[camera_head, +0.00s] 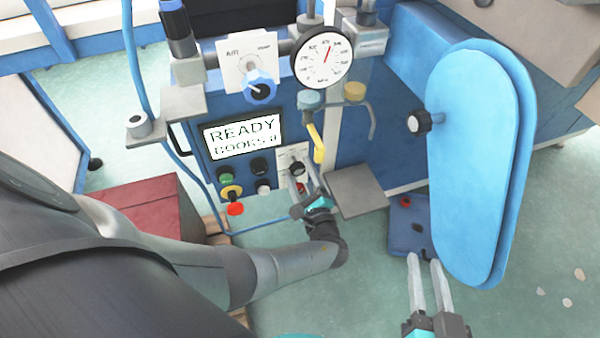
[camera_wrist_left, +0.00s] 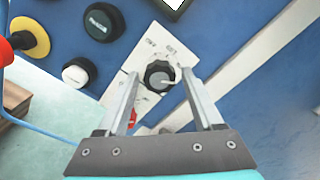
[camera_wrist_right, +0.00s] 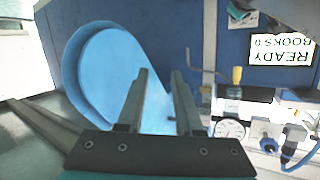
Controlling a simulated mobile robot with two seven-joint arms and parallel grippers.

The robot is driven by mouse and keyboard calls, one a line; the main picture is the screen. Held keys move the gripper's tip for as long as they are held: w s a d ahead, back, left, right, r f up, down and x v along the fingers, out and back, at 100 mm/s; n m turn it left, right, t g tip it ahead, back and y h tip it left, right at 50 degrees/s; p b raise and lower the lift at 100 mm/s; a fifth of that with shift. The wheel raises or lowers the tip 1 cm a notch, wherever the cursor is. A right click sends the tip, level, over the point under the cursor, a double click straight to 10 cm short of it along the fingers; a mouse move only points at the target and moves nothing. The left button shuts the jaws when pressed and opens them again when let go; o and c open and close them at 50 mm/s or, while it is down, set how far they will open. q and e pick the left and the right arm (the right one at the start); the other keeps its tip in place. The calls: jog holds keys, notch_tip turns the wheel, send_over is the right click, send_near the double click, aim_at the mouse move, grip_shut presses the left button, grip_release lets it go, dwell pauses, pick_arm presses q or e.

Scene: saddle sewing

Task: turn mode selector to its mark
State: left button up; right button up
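The mode selector, a black round knob (camera_wrist_left: 159,77) with a white pointer line, sits on a white plate (camera_wrist_left: 150,55) with small printed labels that I cannot read surely. In the left wrist view the pointer line points right. In the head view the knob (camera_head: 297,168) shows small at the panel's lower right. My left gripper (camera_head: 304,181) is at this plate, open, its fingers on either side of the knob; I cannot tell whether they touch it. My right gripper (camera_head: 424,260) is open and empty, low beside the blue oval pad.
Screen (camera_head: 243,134) reads READY. Several buttons, including green (camera_head: 226,173), yellow-ringed red (camera_head: 235,208) and black (camera_head: 259,165), lie left of the selector. The large blue pad (camera_head: 475,150) stands near my right gripper.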

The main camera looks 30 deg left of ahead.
pick_arm(q)
jog(key=shift+o, duration=0.6)
jog(key=p+v, duration=0.1)
jog(key=v, duration=1.4)
pick_arm(e)
jog(key=shift+w+d+f+g+h, duration=0.1)
jog(key=shift+d+f+g+h, duration=0.4)
jog(key=shift+d+g, duration=0.4)
pick_arm(q)
jog(key=shift+s+d, duration=0.1)
pick_arm(e)
jog(key=shift+a+f, duration=0.1)
jog(key=shift+f, duration=0.05)
